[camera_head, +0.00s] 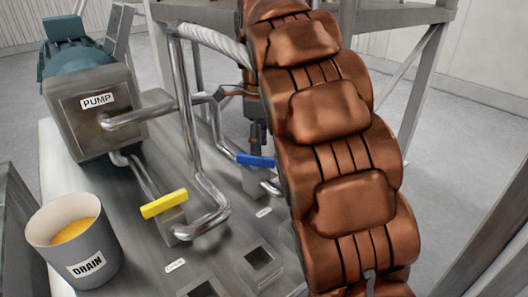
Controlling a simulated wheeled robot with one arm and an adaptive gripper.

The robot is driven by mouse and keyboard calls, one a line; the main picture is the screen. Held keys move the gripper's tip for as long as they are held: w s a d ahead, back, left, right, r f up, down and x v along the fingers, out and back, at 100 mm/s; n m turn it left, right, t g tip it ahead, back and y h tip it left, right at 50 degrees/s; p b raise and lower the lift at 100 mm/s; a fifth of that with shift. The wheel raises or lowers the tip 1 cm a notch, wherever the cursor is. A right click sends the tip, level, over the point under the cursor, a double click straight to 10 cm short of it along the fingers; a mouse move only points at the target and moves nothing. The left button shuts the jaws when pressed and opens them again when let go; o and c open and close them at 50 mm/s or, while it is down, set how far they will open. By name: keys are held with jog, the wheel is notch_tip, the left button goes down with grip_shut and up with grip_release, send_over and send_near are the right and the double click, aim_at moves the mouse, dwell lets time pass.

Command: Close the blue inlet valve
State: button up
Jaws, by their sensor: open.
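The blue inlet valve (256,160) has a flat blue handle on a small grey body, low on the pipework and just left of my copper-coloured arm. The handle lies roughly crosswise in the picture. My gripper (257,142) shows only in part, as a dark shape pointing down just behind and above the blue handle. It is open. My arm hides much of this area, and I cannot tell whether the fingers touch the handle.
A yellow-handled valve (164,204) sits on the pipe at left. The pump (97,103) stands behind it. A grey drain bucket (73,240) with orange contents is at lower left. Metal frame legs (421,85) stand behind my arm; open floor lies at right.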

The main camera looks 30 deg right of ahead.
aim_at(256, 160)
jog(key=shift+f+p, duration=0.55)
jog(key=shift+f, duration=1.5)
jog(key=shift+c, duration=0.2)
